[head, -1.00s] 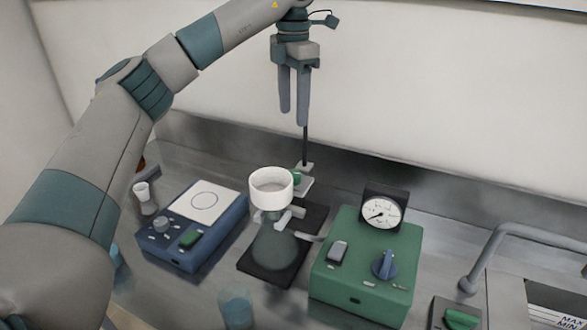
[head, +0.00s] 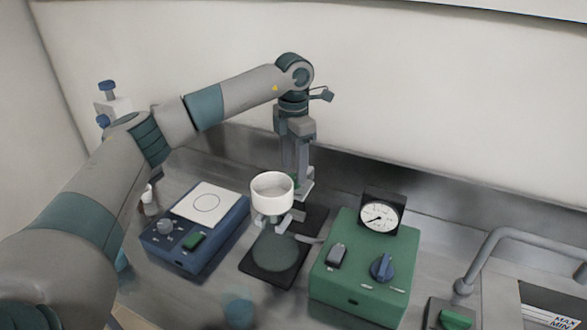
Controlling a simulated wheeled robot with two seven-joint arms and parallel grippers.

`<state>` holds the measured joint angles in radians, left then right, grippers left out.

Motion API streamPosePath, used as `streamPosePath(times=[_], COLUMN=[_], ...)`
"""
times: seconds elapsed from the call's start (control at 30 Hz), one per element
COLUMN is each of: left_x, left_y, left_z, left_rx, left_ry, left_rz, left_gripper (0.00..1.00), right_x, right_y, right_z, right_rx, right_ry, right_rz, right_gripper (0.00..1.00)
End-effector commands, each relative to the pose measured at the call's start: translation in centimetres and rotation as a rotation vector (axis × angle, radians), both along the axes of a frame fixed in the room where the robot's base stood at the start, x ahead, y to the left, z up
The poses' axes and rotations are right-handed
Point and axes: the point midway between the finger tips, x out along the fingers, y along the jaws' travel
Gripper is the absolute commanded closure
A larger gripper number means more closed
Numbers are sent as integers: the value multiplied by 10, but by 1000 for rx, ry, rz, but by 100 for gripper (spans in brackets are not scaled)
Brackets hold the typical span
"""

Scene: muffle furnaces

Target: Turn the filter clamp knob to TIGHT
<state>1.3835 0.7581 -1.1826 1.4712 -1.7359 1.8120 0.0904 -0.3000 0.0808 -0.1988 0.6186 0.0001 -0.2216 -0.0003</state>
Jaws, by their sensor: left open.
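A white filter funnel (head: 272,194) stands on a flask (head: 274,250) on a dark stand base. A small green knob (head: 294,179) shows just behind the funnel's right rim, at the stand; it is mostly hidden by the funnel and my fingers, so its setting cannot be read. My left gripper (head: 296,171) points straight down with its two fingers apart, behind the funnel. The fingertips are close to the knob; whether they touch it I cannot tell. My right gripper is out of view.
A blue stirrer box (head: 195,255) stands left of the flask. A green pump box (head: 350,285) with a blue knob (head: 381,267) and a dial gauge (head: 381,216) stands right. A faucet (head: 500,245) and another green knob (head: 456,318) are at far right.

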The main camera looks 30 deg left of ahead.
Motion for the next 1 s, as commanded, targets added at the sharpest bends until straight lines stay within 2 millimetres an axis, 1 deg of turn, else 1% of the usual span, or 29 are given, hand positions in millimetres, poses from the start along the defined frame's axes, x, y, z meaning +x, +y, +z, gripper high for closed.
streamPosePath(times=[0.03, 0.23, 0.4, 0.6, 0.63, 0.67, 0.7, 0.8, 1.0], left_x=[-1, 0, 0, 0, 0, 0, 0, 0, 0], left_y=[0, 0, 0, 0, 0, 0, 0, 0, 0], left_z=[-6, -24, -28, -28, -28, -28, -28, -28, -29], left_rx=[0, 1, -1, 0, 0, 0, 0, 0, 0], left_ry=[4, 1, -1, 0, 0, 0, 0, 0, -1], left_rz=[0, 0, 0, 0, 0, 0, 0, 0, -17], left_gripper=[48, 48, 48, 48, 50, 57, 67, 89, 89], right_x=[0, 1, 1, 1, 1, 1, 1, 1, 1], right_y=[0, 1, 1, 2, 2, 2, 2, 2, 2], right_z=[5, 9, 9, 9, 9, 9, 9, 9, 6], right_rx=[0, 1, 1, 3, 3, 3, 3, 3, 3], right_ry=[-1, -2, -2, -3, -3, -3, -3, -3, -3], right_rz=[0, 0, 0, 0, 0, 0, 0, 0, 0], right_gripper=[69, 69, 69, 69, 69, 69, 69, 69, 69])
